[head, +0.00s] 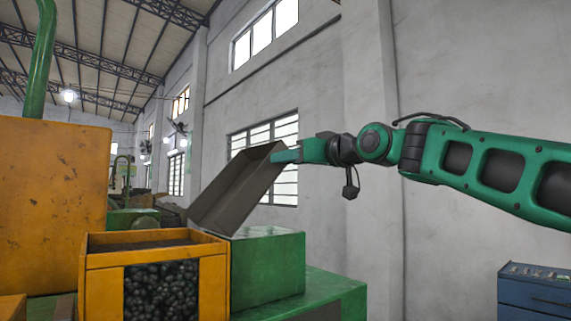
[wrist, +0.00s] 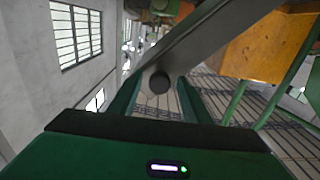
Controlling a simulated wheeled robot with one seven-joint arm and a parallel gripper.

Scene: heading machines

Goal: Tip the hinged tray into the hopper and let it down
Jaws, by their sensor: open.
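The grey hinged tray (head: 236,190) is tilted steeply, its right end raised and its lower left end at the yellow-framed hopper (head: 215,284). I see no pieces in the visible part of the tray. Dark round pieces show through the hopper's front. My gripper (head: 274,157) is at the tray's raised end. In the wrist view, my gripper's fingers (wrist: 158,92) are apart, with a round dark knob (wrist: 159,82) between their tips. The tray's grey edge (wrist: 205,40) runs diagonally past it. I cannot tell whether the fingers touch the knob.
A green block (head: 270,270) stands beneath the tray, right of the hopper. A large orange machine body (head: 50,195) is at the left. A blue cabinet (head: 535,292) stands at the lower right. A wall with windows is behind my arm.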

